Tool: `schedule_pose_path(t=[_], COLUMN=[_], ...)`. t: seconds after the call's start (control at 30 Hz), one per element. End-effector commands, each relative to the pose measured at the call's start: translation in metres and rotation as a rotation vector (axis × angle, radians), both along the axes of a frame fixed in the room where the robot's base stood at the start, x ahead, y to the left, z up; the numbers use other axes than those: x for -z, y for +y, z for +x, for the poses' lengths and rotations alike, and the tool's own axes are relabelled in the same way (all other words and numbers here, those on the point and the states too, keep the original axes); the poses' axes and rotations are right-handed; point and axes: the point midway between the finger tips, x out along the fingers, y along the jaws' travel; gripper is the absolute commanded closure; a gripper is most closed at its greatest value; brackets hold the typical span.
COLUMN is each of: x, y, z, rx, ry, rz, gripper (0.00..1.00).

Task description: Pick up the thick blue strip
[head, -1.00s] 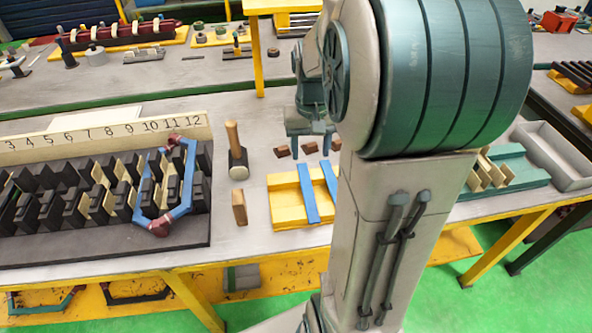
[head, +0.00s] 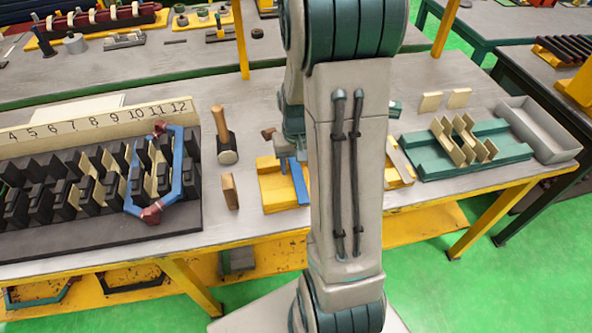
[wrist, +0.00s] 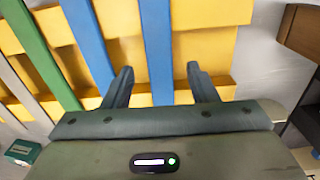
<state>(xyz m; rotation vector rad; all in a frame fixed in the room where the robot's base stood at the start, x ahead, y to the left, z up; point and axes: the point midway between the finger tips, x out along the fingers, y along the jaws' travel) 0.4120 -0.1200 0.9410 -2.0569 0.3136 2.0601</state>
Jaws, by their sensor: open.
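Two blue strips lie across a yellow tray (wrist: 203,55) in the wrist view. One blue strip (wrist: 157,45) runs up between my gripper's fingers, and the other blue strip (wrist: 87,42) is just left of the left finger. I cannot tell for certain which is thicker. My gripper (wrist: 159,82) is open and empty, with its fingers on either side of the first strip. In the head view, part of one blue strip (head: 300,184) shows on the yellow tray (head: 274,192). My gripper (head: 292,157) is just above it, and my arm hides the rest.
A green strip (wrist: 38,52) lies left of the blue ones. A teal tray (head: 490,163) with cream pieces and a grey bin (head: 540,130) are to the right.

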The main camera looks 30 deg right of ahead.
Motion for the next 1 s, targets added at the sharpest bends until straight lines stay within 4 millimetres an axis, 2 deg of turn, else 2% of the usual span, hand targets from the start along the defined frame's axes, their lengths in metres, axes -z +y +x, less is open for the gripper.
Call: schedule_pose_path(t=[0.13,0.37,0.4,0.57,0.6,1.0], x=[0.0110,0.0125,0.0124,0.0123,0.0122,0.0070], y=[0.0001,0.0000,0.0000,0.0000,0.0001,-0.0001], z=[-0.0001,0.0001,0.0001,0.0001,0.0001,0.0005], rx=[0.000,0.000,0.000,0.000,0.000,0.000], ry=[0.001,-0.002,-0.001,-0.001,-0.001,-0.003], rz=[0.000,-0.001,0.000,0.000,0.000,-0.001], gripper=[0.47,0.47,0.53,0.97,1.00,1.00])
